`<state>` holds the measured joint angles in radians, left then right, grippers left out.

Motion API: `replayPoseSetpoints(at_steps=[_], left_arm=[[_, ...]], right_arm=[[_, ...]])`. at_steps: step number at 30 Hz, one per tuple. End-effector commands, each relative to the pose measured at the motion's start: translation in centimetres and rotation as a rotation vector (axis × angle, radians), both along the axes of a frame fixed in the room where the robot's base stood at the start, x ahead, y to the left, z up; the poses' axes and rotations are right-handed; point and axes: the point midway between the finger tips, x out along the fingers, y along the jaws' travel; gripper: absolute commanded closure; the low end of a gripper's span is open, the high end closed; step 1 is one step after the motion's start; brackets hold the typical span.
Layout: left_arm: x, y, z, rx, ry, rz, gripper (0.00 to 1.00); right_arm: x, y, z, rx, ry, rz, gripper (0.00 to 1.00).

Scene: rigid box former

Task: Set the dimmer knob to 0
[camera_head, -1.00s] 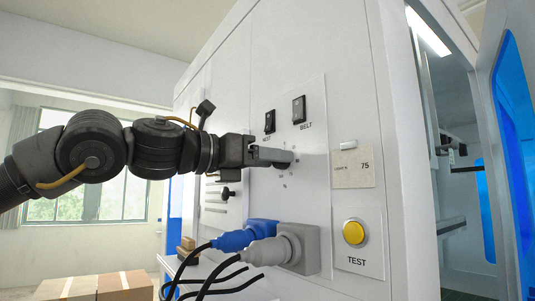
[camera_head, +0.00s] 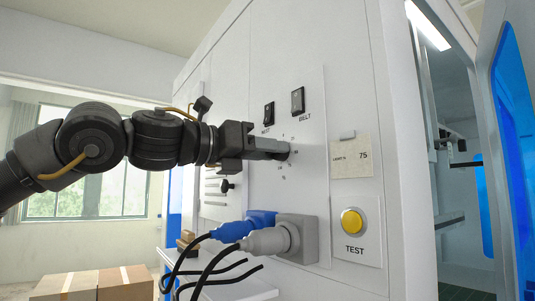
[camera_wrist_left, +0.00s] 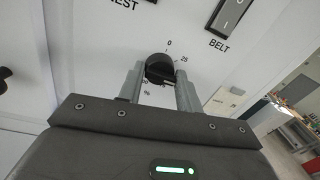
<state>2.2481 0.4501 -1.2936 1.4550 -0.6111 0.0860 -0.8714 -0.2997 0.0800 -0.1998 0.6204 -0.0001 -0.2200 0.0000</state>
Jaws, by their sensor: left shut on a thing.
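The dimmer knob (camera_wrist_left: 160,68) is a dark round knob on the white panel, with printed marks around it. In the left wrist view, 0 stands above it and 25 at its upper right; other numbers are partly hidden. My left gripper (camera_wrist_left: 161,76) is shut on the knob, one finger on each side. In the head view my left gripper (camera_head: 278,150) reaches in from the left and covers most of the knob. I cannot tell which mark the knob points at. My right gripper is not in view.
Above the knob are two black rocker switches, one marked BELT (camera_head: 298,101). Below, blue (camera_head: 236,231) and grey plugs (camera_head: 270,240) stick out with black cables.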

Motion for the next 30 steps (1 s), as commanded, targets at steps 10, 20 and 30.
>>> replayPoseSetpoints(at_steps=[10,20,30], left_arm=[[0.0,0.0,-0.3,-0.186,0.253,-0.002,0.88],[-0.1,-0.1,-0.3,-0.368,0.507,-0.002,0.88],[-0.1,-0.2,-0.3,-0.557,0.768,0.0,0.88]], right_arm=[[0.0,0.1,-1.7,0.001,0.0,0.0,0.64],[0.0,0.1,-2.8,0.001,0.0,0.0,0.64],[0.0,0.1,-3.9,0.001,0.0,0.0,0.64]])
